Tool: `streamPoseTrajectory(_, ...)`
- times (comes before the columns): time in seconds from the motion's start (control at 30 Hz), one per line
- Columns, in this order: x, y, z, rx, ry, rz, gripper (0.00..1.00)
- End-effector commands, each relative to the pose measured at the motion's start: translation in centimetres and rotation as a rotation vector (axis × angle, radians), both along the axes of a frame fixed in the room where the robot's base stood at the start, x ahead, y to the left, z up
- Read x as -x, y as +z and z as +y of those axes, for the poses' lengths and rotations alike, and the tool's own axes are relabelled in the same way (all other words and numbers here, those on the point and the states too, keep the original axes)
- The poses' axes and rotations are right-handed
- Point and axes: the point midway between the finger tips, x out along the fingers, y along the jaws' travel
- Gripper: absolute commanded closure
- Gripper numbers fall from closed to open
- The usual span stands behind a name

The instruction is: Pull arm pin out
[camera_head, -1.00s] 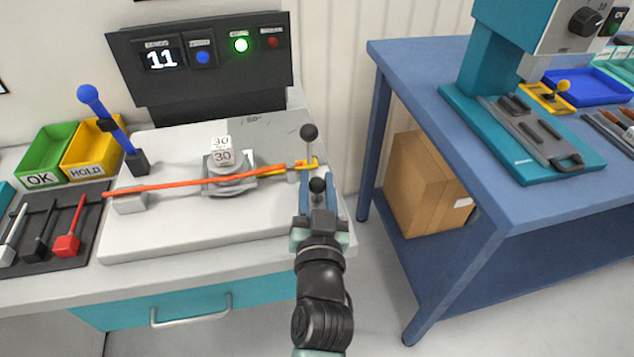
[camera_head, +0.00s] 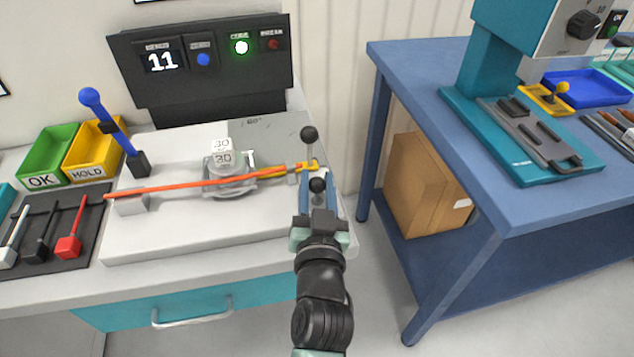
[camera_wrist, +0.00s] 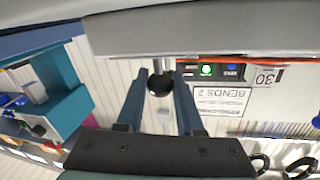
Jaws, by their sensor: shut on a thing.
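The bending fixture is a pale plate (camera_head: 180,228) on the bench, with a grey round post (camera_head: 229,183) under a white "30" block (camera_head: 222,152). A ball-topped upright handle (camera_head: 309,133) stands beside that end. My gripper (camera_wrist: 159,95) is at the plate's right edge, its blue fingers shut on a black ball knob (camera_head: 317,185). The knob, which I take as the arm pin's, also shows in the wrist view (camera_wrist: 159,84), with a short metal rod towards the plate.
A blue lever (camera_head: 105,125) stands at the plate's back left. Green (camera_head: 45,157) and yellow (camera_head: 90,152) bins and a dark tool mat (camera_head: 40,245) lie left. A display panel (camera_head: 200,60) stands behind. A blue table (camera_head: 470,190) with a press is right, across a gap.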

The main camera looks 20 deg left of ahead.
Motion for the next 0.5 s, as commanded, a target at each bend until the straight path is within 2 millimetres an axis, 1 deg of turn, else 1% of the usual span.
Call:
streamPoseTrajectory(0.03,0.0,1.3,0.0,-0.002,0.000,-0.004,1.00)
streamPoseTrajectory(0.13,0.0,2.4,0.0,-0.001,-0.001,-0.004,1.00)
streamPoseTrajectory(0.43,0.0,2.6,0.0,-0.003,-0.001,-0.009,1.00)
streamPoseTrajectory(0.47,0.0,2.6,0.0,-0.003,-0.001,-0.010,0.62)
streamPoseTrajectory(0.5,0.0,2.6,0.0,-0.003,-0.001,-0.010,0.55)
